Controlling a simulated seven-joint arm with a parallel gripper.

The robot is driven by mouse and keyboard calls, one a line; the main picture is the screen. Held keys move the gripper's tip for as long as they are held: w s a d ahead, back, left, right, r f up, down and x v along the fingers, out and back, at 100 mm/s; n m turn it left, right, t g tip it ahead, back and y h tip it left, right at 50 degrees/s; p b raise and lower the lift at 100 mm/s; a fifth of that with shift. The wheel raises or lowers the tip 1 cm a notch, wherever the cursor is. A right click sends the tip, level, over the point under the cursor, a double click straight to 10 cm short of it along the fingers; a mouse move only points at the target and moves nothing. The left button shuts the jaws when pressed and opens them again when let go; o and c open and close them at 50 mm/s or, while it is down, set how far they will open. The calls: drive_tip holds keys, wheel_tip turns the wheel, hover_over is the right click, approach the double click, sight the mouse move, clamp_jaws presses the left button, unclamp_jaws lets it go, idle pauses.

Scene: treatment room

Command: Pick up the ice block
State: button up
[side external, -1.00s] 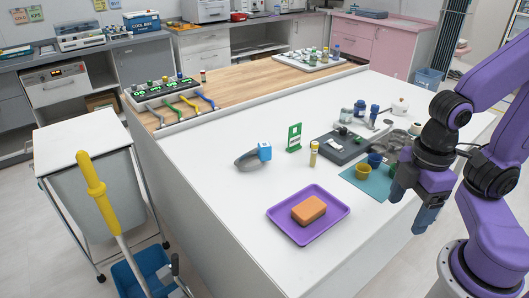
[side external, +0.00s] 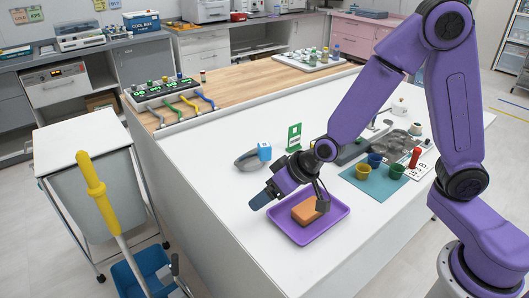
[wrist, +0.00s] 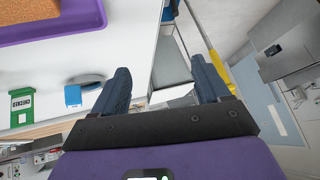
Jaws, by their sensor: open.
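A small blue block (side external: 264,151), the likeliest ice block, stands on the white table against the end of a grey curved band (side external: 247,160). I cannot read its markings. In the wrist view the blue block (wrist: 73,95) is left of my fingers, outside the gap between them. My gripper (side external: 259,200) is tilted, above the table left of the purple tray, nearer the side camera than the block and apart from it. In the wrist view my gripper (wrist: 163,82) has its dark blue fingers spread, with nothing between them.
The purple tray (side external: 334,219) with an orange-brown block (side external: 306,210) lies beneath my wrist. A green-and-white stand (side external: 294,138) is right of the blue block. Yellow, blue and green cups stand on a teal mat (side external: 372,187). The table's left part is clear.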

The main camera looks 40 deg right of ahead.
drive_tip(key=w+d+f+m+t+h, duration=0.3)
drive_tip(key=w+d+m+t, duration=0.15)
drive_tip(key=w, duration=0.45)
drive_tip(key=m+t+h, duration=0.2)
drive_tip(key=m+h, duration=0.1)
drive_tip(key=h, duration=0.3)
approach(266, 150)
drive_tip(key=x, duration=0.9)
drive_tip(key=shift+s+d+f, duration=0.15)
drive_tip(key=shift+s+f, duration=0.1)
drive_tip(key=shift+f, duration=0.15)
drive_tip(key=shift+r+x, duration=0.15)
drive_tip(key=shift+x, duration=0.8)
drive_tip(key=shift+r+x, duration=0.15)
drive_tip(key=shift+x, duration=1.65)
drive_tip(key=shift+c, duration=0.3)
drive_tip(key=shift+r, duration=0.15)
drive_tip(key=c, duration=1.1)
